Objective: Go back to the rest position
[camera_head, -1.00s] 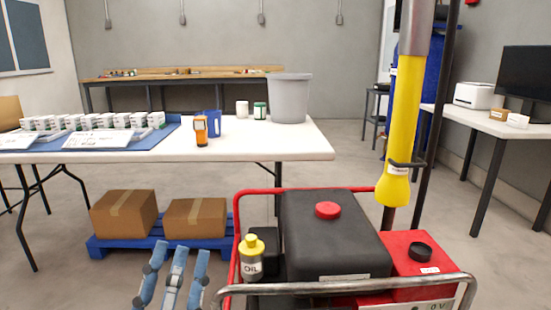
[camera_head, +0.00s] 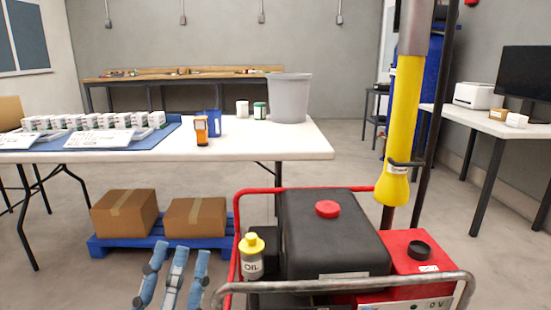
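My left gripper (camera_head: 178,258) shows at the bottom edge, left of the pump machine. Its blue fingers point upward and stand apart, with nothing between them. The gripper's base is cut off by the frame edge. An oil bottle (camera_head: 252,266) with a yellow cap stands upright at the machine's left side, to the right of my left gripper and apart from it. The machine has a black tank (camera_head: 332,240) with a red cap (camera_head: 327,209) and a red part (camera_head: 412,255) with a black cap (camera_head: 419,250). My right gripper is not in view.
A red tube frame (camera_head: 236,240) and a metal bar (camera_head: 345,285) edge the machine. A yellow hanging tool (camera_head: 404,130) is at the right. A white table (camera_head: 270,146) stands behind. Cardboard boxes (camera_head: 124,213) sit on a blue pallet (camera_head: 160,243).

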